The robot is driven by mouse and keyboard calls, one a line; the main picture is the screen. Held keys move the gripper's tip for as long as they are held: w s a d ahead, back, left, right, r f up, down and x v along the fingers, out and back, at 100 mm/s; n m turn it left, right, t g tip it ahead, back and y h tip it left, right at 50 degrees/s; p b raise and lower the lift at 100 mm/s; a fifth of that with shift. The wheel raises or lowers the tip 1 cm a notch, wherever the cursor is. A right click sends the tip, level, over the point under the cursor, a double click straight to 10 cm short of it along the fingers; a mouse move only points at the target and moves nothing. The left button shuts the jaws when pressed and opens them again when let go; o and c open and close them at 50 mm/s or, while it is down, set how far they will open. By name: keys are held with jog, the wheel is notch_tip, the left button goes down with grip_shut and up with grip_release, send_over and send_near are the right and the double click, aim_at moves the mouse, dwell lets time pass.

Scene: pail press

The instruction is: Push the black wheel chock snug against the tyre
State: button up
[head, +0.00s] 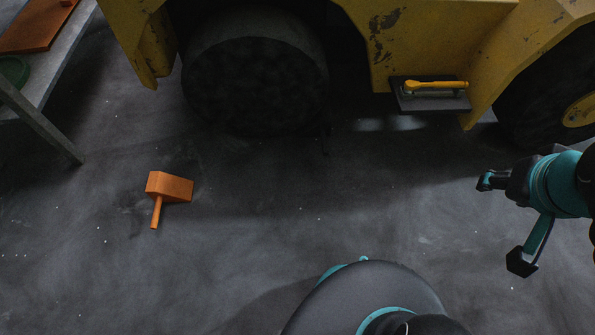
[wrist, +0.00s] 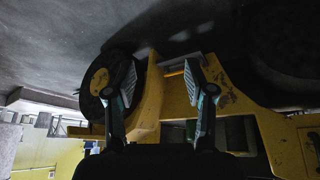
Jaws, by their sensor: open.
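A dark tyre (head: 255,85) stands under the yellow vehicle at the upper middle of the head view. No black wheel chock can be made out; the floor beside the tyre is in deep shadow. An orange wedge-like block with a handle (head: 170,187) lies on the floor, in front of the tyre and to its left, apart from it. My gripper (head: 506,222) is at the right of the head view, open and empty, well to the right of the tyre. In the wrist view my gripper (wrist: 160,76) shows its two fingers spread, with the vehicle beyond.
The yellow vehicle (head: 440,35) has a step (head: 405,101) with a yellow-handled thing (head: 436,85) on it. Another tyre with a yellow hub (head: 540,100) is at the right. A grey table (head: 52,85) stands at the left. The floor (head: 300,220) between is clear.

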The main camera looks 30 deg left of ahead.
jog(key=w+a+f+n+g+h, duration=0.1)
jog(key=w+a+f+n+h, duration=0.1)
jog(key=w+n, duration=0.5)
jog(key=w+a+f+n+g+h, duration=0.15)
jog(key=w+n, duration=0.25)
jog(key=w, duration=0.6)
jog(key=w+a+f+n+t+h, duration=0.3)
jog(key=w+a+f+n+h, duration=0.1)
jog(key=w+a+f+n, duration=0.9)
jog(key=w+a+f+n+t+p, duration=0.1)
jog(key=w+a+f+n+t, duration=0.1)
jog(key=a+f+n, duration=0.5)
jog(key=w+a+f+n+t, duration=0.2)
jog(key=a+f+n, duration=0.2)
jog(key=a+f, duration=0.65)
jog(key=n+t+y, duration=0.3)
jog(key=n+y, duration=0.3)
jog(key=n, duration=0.6)
send_near(324, 144)
jog(key=x, duration=1.1)
jog(key=shift+a+f+b, duration=0.1)
jog(key=shift+f+b, duration=0.25)
jog(key=shift+f, duration=0.05)
